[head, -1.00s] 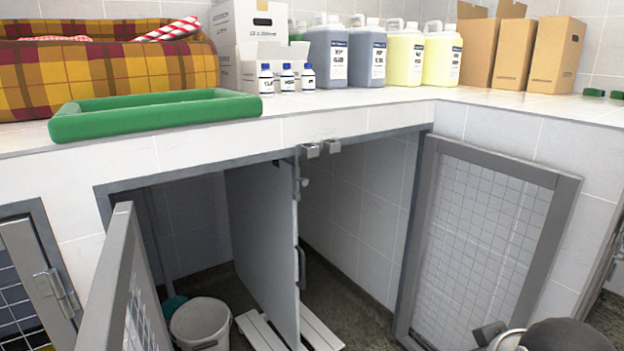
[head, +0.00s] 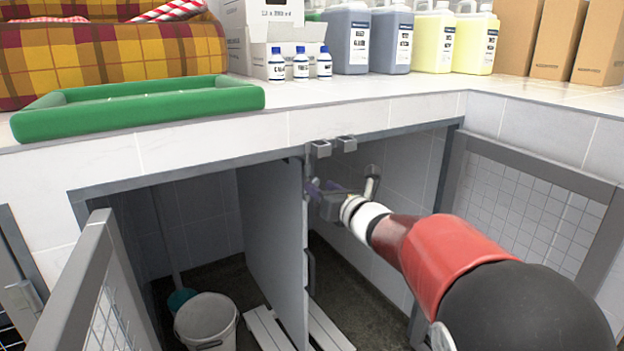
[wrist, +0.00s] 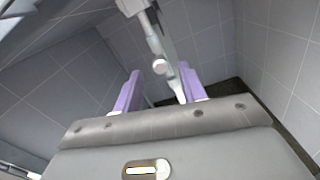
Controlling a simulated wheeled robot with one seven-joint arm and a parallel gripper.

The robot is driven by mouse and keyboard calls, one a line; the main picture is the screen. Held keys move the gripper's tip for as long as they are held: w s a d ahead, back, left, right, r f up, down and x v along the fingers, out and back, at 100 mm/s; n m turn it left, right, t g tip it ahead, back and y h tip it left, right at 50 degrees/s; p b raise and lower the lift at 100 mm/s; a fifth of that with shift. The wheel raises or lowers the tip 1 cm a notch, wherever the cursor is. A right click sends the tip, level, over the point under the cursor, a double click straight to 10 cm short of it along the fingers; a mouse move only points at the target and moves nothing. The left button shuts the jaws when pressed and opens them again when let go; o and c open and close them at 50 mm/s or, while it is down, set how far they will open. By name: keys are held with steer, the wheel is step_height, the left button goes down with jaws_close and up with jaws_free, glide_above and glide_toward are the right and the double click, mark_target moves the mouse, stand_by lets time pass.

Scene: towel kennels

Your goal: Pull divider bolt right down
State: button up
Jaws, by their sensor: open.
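The grey divider panel (head: 270,235) stands upright in the middle of the kennel opening. The divider bolt (head: 308,168) is a slim metal rod at the top of the panel's front edge, partly hidden by my gripper in the head view. My gripper (head: 323,188) is at the bolt, coming from the right, with its purple fingers apart. In the wrist view, the bolt's round pale knob (wrist: 159,66) shows ahead of the gap between my open fingers (wrist: 161,90). The rod runs down close to the right finger. I cannot tell whether either finger touches it.
Two small metal brackets (head: 333,145) sit on the frame just above the bolt. A mesh door (head: 112,290) stands open at left, another (head: 530,205) at right. A white bucket (head: 207,322) and white slats (head: 300,330) lie on the kennel floor. The counter overhangs above.

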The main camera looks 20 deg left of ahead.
mark_target(316, 184)
steer(key=p+x, duration=0.1)
steer(key=x, duration=0.4)
steer(key=shift+w+a, duration=0.1)
steer(key=shift+w, duration=0.1)
jaws_close()
